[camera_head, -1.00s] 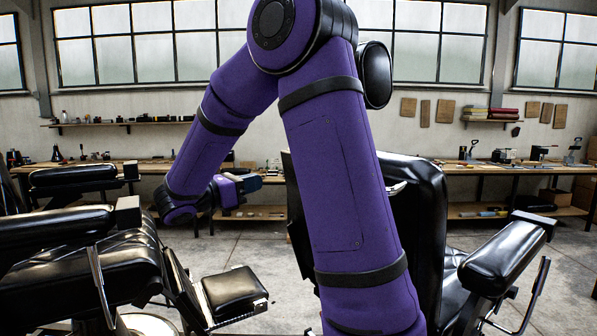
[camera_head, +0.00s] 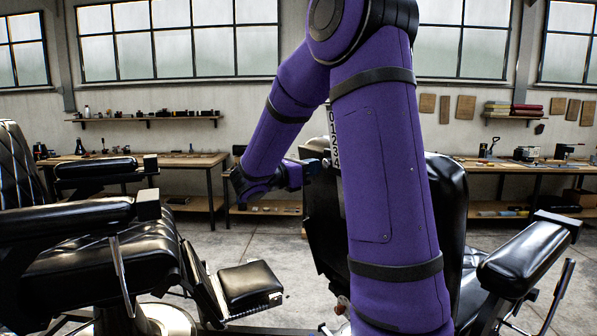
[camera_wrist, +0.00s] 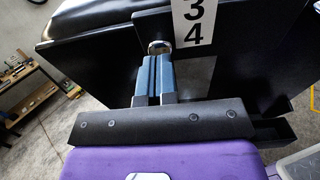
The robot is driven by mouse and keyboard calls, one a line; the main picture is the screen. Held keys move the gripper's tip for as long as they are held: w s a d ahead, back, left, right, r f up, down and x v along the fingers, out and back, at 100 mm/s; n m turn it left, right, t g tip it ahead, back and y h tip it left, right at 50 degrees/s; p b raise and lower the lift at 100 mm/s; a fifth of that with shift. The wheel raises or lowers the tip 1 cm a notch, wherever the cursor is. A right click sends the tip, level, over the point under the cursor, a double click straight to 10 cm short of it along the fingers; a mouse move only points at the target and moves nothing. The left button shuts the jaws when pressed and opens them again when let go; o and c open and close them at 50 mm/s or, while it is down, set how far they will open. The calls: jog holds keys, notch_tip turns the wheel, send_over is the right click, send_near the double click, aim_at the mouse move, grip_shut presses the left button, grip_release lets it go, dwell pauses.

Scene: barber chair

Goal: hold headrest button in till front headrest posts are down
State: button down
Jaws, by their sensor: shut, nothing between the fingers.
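The black chair on the right (camera_head: 450,200) stands with the rear of its backrest toward my arm. In the wrist view a round chrome part, which looks like the headrest button (camera_wrist: 160,46), sits on the black back panel (camera_wrist: 110,50). My gripper (camera_wrist: 155,60) has its blue fingers shut together, with the tips right at this chrome part; I cannot tell whether they press it. In the head view my gripper (camera_head: 315,168) is beside the back panel. The headrest posts cannot be made out; my arm covers much of the chair.
A white label with numbers (camera_wrist: 194,22) is on the panel beside the button. Another black chair (camera_head: 90,240) with a footrest (camera_head: 250,284) stands on the left. Workbenches (camera_head: 130,165) line the back wall. Bare floor lies between the chairs.

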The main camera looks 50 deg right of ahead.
aim_at(325, 163)
jog(key=shift+x, duration=0.9)
jog(key=shift+x, duration=1)
jog(key=shift+r, duration=0.15)
jog(key=shift+w+a, duration=0.15)
jog(key=shift+a, duration=0.4)
jog(key=v, duration=1.3)
jog(key=shift+a, duration=0.2)
